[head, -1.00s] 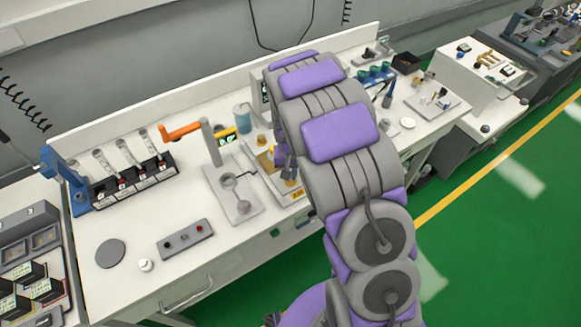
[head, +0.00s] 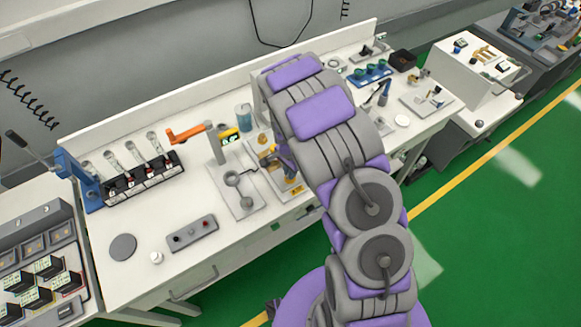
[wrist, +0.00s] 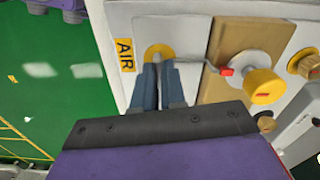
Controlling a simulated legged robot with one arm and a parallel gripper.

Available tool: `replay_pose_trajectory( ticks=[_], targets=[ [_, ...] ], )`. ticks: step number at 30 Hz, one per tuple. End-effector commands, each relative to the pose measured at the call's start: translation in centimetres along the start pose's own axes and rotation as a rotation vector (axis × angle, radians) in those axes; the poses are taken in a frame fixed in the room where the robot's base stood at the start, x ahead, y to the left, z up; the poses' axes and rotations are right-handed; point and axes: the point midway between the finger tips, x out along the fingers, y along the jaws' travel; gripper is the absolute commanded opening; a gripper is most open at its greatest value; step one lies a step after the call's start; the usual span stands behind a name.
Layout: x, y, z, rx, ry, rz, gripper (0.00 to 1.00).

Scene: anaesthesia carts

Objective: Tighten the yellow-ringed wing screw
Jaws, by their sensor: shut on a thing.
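The yellow-ringed wing screw (wrist: 159,50) shows in the wrist view as a yellow ring on a pale panel, to the right of a yellow AIR label (wrist: 125,55). My gripper (wrist: 158,78) reaches up to it with its two blue-grey fingers close together. The fingers are shut on the wing screw and hide its wings. In the head view, my gripper (head: 283,153) is low at the bench fixture, mostly covered by my arm. I cannot make out the screw there.
In the wrist view, a yellow knob (wrist: 265,85) with a red-tipped lever (wrist: 227,71) sits right of the fingers, before a tan block (wrist: 235,50). Another brass-coloured knob (wrist: 305,64) is at the far right. An orange-handled post (head: 216,143) stands left of my gripper in the head view.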

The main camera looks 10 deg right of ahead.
Motion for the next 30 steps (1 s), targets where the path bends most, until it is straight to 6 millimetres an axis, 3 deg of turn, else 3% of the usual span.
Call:
replay_pose_trajectory(
  ticks=[9,24,25,30],
  targets=[
    [0.1,0.14,0.18,0.108,-0.005,0.006,0.0],
    [0.13,0.03,0.18,0.125,-0.003,0.004,0.0],
    [0.13,0.03,0.18,0.125,-0.003,0.004,0.12],
    [0.08,0.0,0.1,0.125,-0.001,0.002,0.28]
  ],
)
